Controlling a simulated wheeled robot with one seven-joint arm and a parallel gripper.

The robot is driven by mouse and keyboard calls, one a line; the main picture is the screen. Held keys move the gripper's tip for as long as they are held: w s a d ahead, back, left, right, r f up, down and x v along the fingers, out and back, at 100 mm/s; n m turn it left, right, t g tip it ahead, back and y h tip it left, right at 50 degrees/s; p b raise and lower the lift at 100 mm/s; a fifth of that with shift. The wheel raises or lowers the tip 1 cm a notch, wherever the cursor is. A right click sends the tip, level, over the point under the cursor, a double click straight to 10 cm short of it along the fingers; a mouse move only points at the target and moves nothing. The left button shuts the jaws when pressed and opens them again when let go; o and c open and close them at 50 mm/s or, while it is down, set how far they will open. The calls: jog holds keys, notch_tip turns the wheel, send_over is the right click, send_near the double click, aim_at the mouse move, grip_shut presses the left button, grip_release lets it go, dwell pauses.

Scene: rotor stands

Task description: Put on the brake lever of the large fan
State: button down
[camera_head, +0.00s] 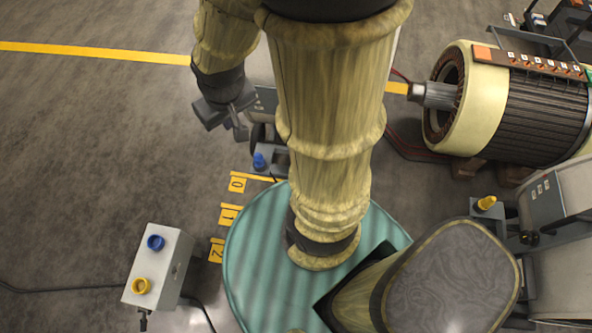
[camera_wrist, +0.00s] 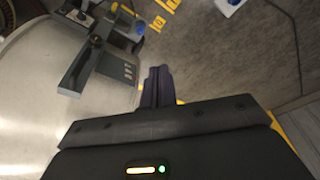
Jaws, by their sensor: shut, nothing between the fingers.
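In the wrist view a silvery rounded housing (camera_wrist: 40,110) fills the left side. A dark grey lever-like bar (camera_wrist: 85,66) stands out from it, beside a small grey panel (camera_wrist: 117,66). A blue knob (camera_wrist: 139,27) sits on a block beyond. My gripper (camera_wrist: 156,82) is shut and empty, its fingers to the right of the panel and bar, apart from the bar. In the head view my gripper (camera_head: 240,130) is left of the panel (camera_head: 265,102) and above the blue knob (camera_head: 259,161); my arm hides much of this machine. I cannot tell which fan is the large one.
Another grey housing (camera_head: 565,225) with a yellow knob (camera_head: 486,203) stands at right. A motor (camera_head: 520,105) lies at upper right. A control box (camera_head: 158,270) with blue and yellow buttons stands lower left. Yellow number plates (camera_head: 229,215) edge the teal disc (camera_head: 265,265). Left floor is mostly clear.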

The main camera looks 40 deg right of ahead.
jog(key=w+d+f+m+h+b, duration=0.1)
jog(key=w+d+f+m+b, duration=0.1)
jog(key=d+f+b, duration=0.5)
jog(key=w+d+f+m+g+h+b, duration=0.1)
jog(key=d+f+b, duration=0.6)
jog(key=f+b, duration=1.2)
jog(key=w+d+f+m+g+h+b, duration=0.1)
jog(key=w+d+f+m+b, duration=0.3)
jog(key=f+b, duration=1)
jog(key=w+d+f+h, duration=0.1)
jog(key=w+d+f, duration=0.1)
jog(key=f, duration=1.5)
jog(key=shift+d+m+h, duration=0.3)
jog(key=shift+d, duration=0.4)
jog(key=shift+f, duration=0.1)
jog(key=b+x, duration=0.2)
jog(key=x, duration=0.2)
jog(key=s+a+b+x, duration=0.1)
jog(key=b+x, duration=0.2)
jog(key=x, duration=0.1)
jog(key=s+b+x, duration=0.1)
jog(key=b+x, duration=0.1)
jog(key=x, duration=0.2)
jog(key=shift+s+a+f+b, duration=0.1)
jog(key=shift+f+b, duration=0.1)
jog(key=shift+f, duration=0.2)
jog(key=shift+a+f+b, duration=0.1)
jog(key=shift+f+b, duration=0.05)
jog(key=shift+f, duration=0.25)
jog(key=shift+f, duration=0.1)
